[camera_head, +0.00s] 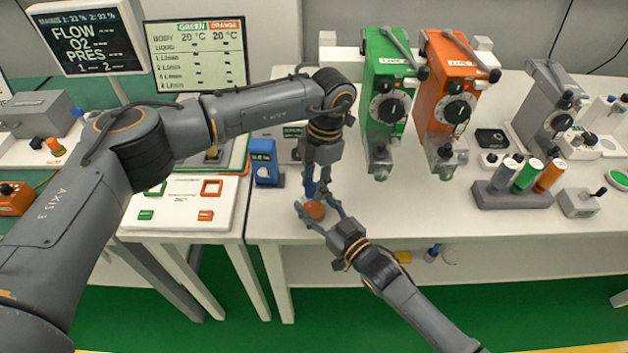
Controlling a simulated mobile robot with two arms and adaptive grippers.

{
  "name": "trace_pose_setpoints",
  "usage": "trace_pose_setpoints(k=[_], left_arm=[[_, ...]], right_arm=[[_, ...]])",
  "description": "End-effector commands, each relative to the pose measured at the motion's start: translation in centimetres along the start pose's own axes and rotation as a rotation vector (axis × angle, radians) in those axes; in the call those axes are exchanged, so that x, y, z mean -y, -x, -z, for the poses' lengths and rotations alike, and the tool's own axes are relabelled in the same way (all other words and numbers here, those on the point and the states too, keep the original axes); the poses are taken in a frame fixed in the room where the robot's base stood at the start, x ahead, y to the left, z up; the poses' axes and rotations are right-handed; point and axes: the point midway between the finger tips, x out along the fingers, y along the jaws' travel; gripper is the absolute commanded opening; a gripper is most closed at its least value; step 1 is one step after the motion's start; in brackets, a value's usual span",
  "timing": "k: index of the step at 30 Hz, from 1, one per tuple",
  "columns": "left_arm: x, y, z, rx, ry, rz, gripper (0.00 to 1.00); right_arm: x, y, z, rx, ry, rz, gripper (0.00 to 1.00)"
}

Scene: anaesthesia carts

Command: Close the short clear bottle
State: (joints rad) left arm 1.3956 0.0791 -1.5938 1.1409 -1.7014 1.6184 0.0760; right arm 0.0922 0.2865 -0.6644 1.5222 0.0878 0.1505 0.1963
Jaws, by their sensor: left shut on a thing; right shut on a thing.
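A short bottle with orange showing in it (315,210) stands near the front edge of the white table. My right gripper (317,207) comes from the lower right with its fingers around the bottle and is shut on it. My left gripper (314,188) points down from above and is shut on a small blue thing (310,187), which looks like the cap. The blue thing is just above or at the bottle's top. The fingers hide the join, so I cannot tell whether they touch.
A blue box-like container (264,162) stands to the left. A green vaporizer (386,95) and an orange vaporizer (450,90) stand behind to the right. A rack (512,197) holds several coloured bottles. The table between the bottle and the rack is clear.

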Motion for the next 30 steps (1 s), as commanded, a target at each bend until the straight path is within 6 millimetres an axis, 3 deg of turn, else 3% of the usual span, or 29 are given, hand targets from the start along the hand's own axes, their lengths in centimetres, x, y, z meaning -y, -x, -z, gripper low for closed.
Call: trace_pose_setpoints(k=[15, 30], left_arm=[[0.13, -0.02, 0.21, -0.002, -1.2, -0.188, 0.2], [0.05, -0.15, 0.41, -0.004, -2.252, -0.35, 0.2]], right_arm=[[0.04, 0.03, -0.06, 0.001, 0.0, 0.001, 0.0], [0.06, 0.03, -0.07, 0.001, 0.0, 0.001, 0.0]])
